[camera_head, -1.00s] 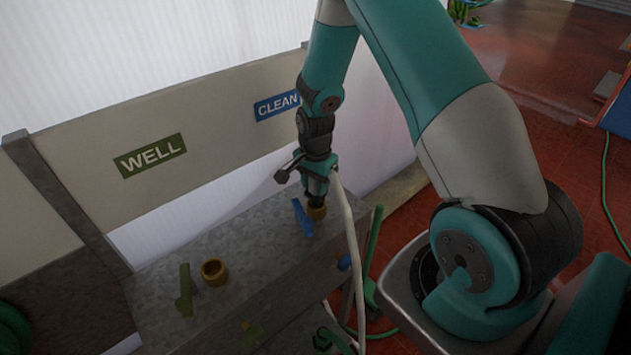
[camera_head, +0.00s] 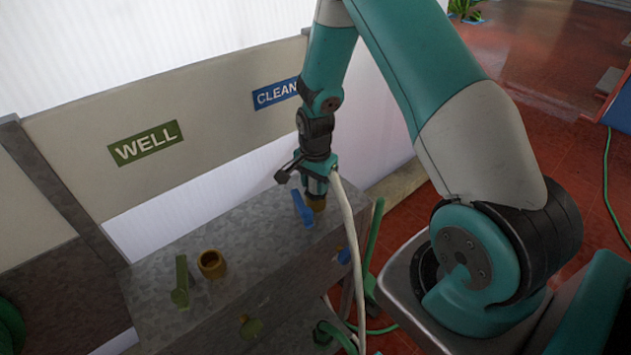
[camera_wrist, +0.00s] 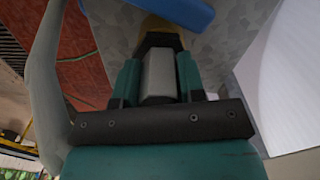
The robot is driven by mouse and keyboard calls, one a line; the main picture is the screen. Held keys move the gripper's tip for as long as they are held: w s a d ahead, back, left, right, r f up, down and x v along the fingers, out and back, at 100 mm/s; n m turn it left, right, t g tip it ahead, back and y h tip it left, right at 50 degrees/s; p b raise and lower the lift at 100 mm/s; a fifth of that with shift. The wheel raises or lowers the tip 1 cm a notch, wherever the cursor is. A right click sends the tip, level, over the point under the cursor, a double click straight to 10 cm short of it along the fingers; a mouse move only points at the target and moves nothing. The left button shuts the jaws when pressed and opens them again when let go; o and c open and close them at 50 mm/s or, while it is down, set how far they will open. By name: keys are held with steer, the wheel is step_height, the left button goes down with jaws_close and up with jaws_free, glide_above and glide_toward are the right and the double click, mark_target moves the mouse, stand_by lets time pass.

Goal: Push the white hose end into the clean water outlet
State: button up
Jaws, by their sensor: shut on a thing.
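My gripper (camera_head: 317,182) points down over the brass clean water outlet (camera_head: 317,204), below the blue CLEAN sign (camera_head: 276,93). In the wrist view its fingers (camera_wrist: 159,80) are shut on the pale hose end (camera_wrist: 158,72). The hose end's dark tip meets or overlaps the brass outlet (camera_wrist: 158,24); I cannot tell how deep it sits. The white hose (camera_head: 349,225) bends away from the gripper and hangs down on the right; it also shows in the wrist view (camera_wrist: 45,80). A blue handle (camera_head: 303,210) stands just left of the outlet.
A second brass outlet (camera_head: 211,264) with a green handle (camera_head: 181,281) stands left on the grey metal bench (camera_head: 245,240), below the green WELL sign (camera_head: 146,143). Green hoses (camera_head: 372,240) hang off the bench's right side. The bench top between the outlets is clear.

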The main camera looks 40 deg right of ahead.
steer(key=shift+f, duration=0.25)
stand_by(0.4)
steer(key=o, duration=1)
step_height(320, 180, up, 17)
steer(key=b, duration=0.3)
steer(key=shift+r, duration=0.2)
